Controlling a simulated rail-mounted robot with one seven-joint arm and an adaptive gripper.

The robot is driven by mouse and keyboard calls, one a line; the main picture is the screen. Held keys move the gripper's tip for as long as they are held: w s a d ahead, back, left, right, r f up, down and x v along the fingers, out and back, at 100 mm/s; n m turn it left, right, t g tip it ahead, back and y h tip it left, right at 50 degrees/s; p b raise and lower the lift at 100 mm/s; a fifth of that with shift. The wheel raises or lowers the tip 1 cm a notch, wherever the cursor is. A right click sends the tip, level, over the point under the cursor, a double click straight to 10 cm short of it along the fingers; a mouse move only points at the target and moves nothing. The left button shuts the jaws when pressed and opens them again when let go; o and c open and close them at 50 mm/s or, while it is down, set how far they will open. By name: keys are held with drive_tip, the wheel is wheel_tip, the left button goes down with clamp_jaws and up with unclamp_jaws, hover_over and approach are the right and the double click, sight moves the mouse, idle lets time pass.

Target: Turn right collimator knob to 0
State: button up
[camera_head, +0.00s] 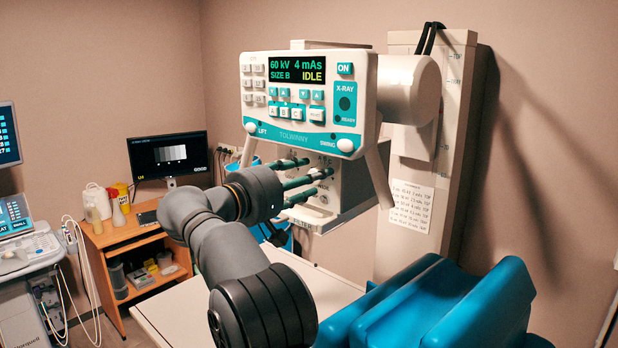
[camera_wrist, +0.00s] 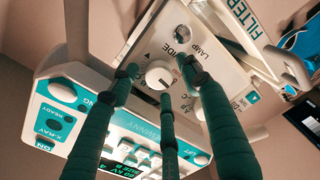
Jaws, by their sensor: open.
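The collimator (camera_head: 350,192) hangs below the control console in the head view. Its face panel (camera_wrist: 216,72) shows upside down in the wrist view. A round, pale knob (camera_wrist: 160,75) on it has letter marks beside it; from its place it appears to be the right knob, and its exact setting is not readable. My gripper (camera_head: 316,172) is at the collimator face, with its dark green fingers open. In the wrist view my gripper's (camera_wrist: 160,78) three fingertips are spread around the knob; contact cannot be told. One finger hides panel parts beside it.
The control console (camera_head: 308,95) with its IDLE display is just above my gripper. A blue chair (camera_head: 440,310) stands at the lower right, a pale tabletop (camera_head: 180,312) below my arm. A wooden cart (camera_head: 125,238) and monitor (camera_head: 168,155) are at the left.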

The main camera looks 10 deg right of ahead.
drive_tip(key=v, duration=1.2)
drive_tip(key=shift+d, duration=0.15)
drive_tip(key=w+d+m+p, duration=0.2)
drive_tip(key=w+d+m, duration=0.4)
drive_tip(key=d+m, duration=0.2)
drive_tip(key=shift+w+d+f+t, duration=0.25)
drive_tip(key=shift+d+f+t, duration=0.15)
drive_tip(key=shift+d, duration=0.2)
drive_tip(key=c, duration=0.3)
